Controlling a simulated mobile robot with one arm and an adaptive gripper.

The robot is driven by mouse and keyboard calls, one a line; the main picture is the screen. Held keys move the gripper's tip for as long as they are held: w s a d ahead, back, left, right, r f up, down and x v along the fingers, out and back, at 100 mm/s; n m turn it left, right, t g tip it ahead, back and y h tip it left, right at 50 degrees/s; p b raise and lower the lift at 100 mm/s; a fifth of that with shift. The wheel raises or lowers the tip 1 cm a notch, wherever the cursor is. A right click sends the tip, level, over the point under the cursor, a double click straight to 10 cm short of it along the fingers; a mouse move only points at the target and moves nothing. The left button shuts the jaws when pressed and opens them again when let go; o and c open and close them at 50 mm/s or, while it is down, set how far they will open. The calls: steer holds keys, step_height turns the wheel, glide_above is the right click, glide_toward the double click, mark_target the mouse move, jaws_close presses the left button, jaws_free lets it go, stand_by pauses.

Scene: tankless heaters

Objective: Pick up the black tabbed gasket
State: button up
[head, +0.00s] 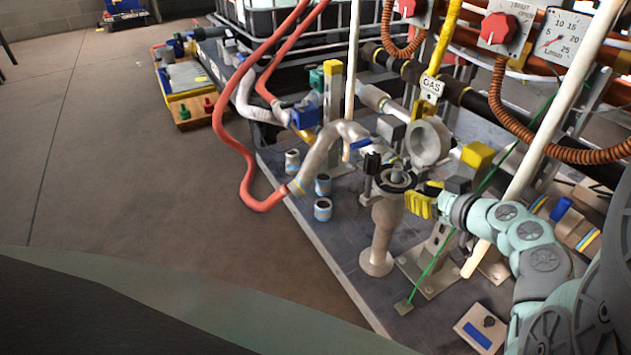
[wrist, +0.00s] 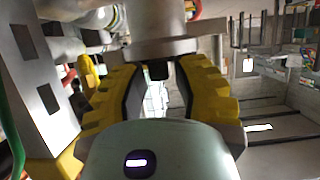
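The black tabbed gasket (head: 398,179) appears to lie on the round top of a beige pedestal (head: 385,230) in the head view. In the wrist view a small black tab (wrist: 158,70), likely the gasket's, hangs below a grey round flange (wrist: 158,45). My gripper (head: 418,196) has yellow fingers with black pads and reaches the pedestal top from the right. In the wrist view its fingertips (wrist: 158,75) stand on either side of the tab, with a visible gap each side. The rest of the gasket is hidden in the wrist view.
A grey pipe flange (head: 427,142) and a yellow-topped valve stand close behind the pedestal. A red hose (head: 245,165) hangs at left. Small cans (head: 322,209) stand on the dark base plate. A pale slanted rod (head: 545,130) passes near my arm.

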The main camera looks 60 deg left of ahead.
jaws_close()
steer(key=shift+r, duration=0.1)
